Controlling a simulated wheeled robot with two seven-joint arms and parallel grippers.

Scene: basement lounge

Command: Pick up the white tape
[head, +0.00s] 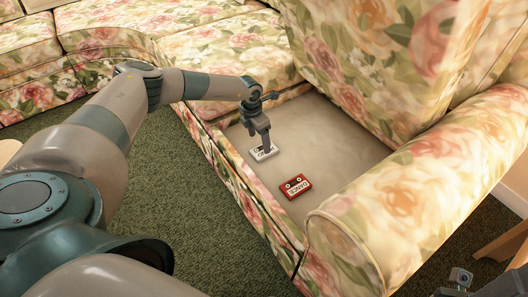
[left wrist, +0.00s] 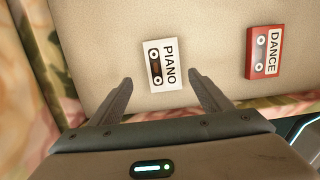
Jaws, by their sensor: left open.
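The white tape (head: 262,153) is a cassette lying flat on the bare beige seat base of the sofa. In the left wrist view the white tape (left wrist: 169,65) carries the label PIANO. My left gripper (head: 266,147) hangs just above it, pointing down. In the left wrist view my left gripper (left wrist: 159,86) is open, and its fingers stand to either side of the lower end of the tape. I see no contact.
A red tape (head: 295,186), labelled DANCE, lies to the right of the white one; the left wrist view shows it too (left wrist: 264,52). The floral sofa armrest (head: 420,190) and a leaning cushion (head: 385,60) border the seat base (head: 330,140). Green carpet (head: 180,190) lies in front.

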